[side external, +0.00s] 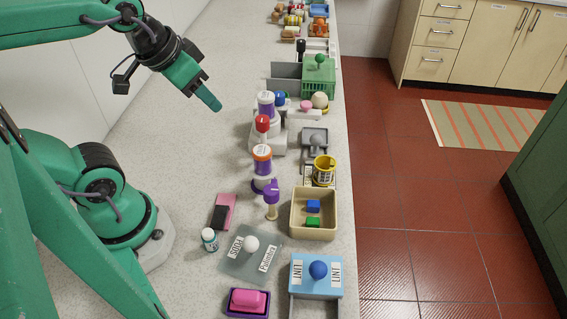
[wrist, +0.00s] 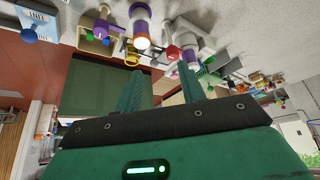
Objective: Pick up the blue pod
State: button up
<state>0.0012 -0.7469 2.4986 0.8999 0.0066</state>
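A small blue block-shaped piece (side external: 313,206), which looks like the blue pod, lies in a tan open bin (side external: 299,227) beside a green piece (side external: 312,222). The bin also shows at the top left of the wrist view (wrist: 84,21), with the blue piece (wrist: 90,37) small in it. My gripper (side external: 213,104) is raised above the counter, up and left of the bin and well apart from it. In the wrist view its two fingers (wrist: 160,76) stand apart with nothing between them.
A light-blue box with a blue ball (side external: 318,269) stands in front of the bin. A yellow cup (side external: 324,170) is behind it. Purple-and-white containers (side external: 263,168) stand to the left.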

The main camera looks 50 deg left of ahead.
jog(key=m, duration=0.1)
jog(key=m+g, duration=0.6)
jog(key=m, duration=1.9)
send_over(313, 203)
jog(key=f, duration=1.5)
jog(key=shift+a+f, duration=0.2)
jog(key=shift+f, duration=0.15)
jog(key=shift+d+f+m, duration=0.2)
jog(key=shift+f+m, duration=0.1)
jog(key=shift+m, duration=0.2)
jog(key=shift+f, duration=0.1)
jog(key=shift+f, duration=1.2)
jog(key=shift+f, duration=0.1)
